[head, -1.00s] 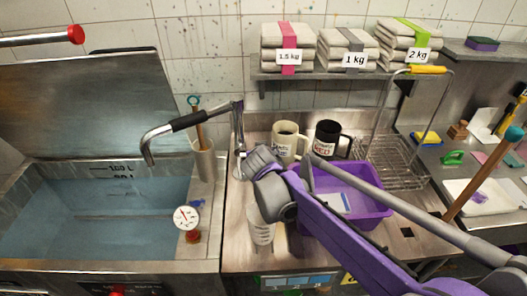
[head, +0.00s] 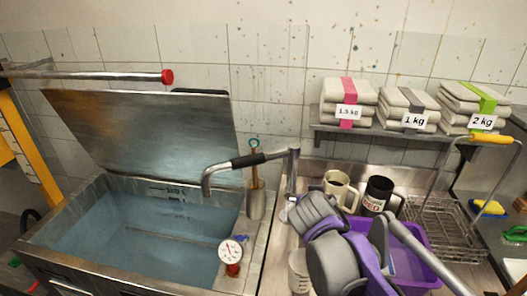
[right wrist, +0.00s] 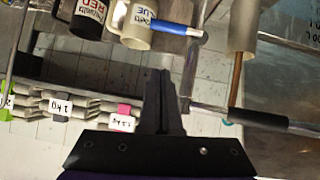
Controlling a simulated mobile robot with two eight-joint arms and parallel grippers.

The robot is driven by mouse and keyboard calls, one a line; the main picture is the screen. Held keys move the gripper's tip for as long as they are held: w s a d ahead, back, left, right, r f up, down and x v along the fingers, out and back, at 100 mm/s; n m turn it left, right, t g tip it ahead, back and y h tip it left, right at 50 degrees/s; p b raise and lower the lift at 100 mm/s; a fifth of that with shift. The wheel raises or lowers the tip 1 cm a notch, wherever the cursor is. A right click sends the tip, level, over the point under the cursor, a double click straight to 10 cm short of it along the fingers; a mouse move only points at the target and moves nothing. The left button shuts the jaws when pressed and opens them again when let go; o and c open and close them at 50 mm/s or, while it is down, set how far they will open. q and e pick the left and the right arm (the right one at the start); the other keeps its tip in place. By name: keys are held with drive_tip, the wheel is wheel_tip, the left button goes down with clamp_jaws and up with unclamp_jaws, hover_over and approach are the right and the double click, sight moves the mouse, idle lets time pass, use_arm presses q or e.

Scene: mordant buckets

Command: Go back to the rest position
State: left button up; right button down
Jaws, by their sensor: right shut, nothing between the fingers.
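My right arm (head: 340,262), purple and grey, reaches in from the lower right of the head view, in front of the sink counter and partly over the purple basin (head: 415,262). Its fingers cannot be made out there. In the right wrist view my right gripper (right wrist: 163,78) is shut and empty, its dark fingers together. They appear clear of the mugs and the tap in that view. My left gripper is not in view.
An open-lidded vat (head: 130,235) of bluish water stands at left. The tap (head: 250,162), a cream mug (head: 341,187), a dark mug (head: 377,195) and a wire basket (head: 445,228) are near my arm. Labelled cloth stacks (head: 405,108) lie on the shelf (head: 380,138).

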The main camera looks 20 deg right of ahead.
drive_tip(key=s+a+f+n+g+y, duration=0.3)
drive_tip(key=s+a+f+n+y, duration=0.2)
drive_tip(key=s+a+f, duration=0.9)
wheel_tip(320, 180, down, 4)
drive_tip(key=shift+s+a+r+n+y, duration=0.35)
drive_tip(key=shift+s+y, duration=0.35)
drive_tip(key=shift+s, duration=0.25)
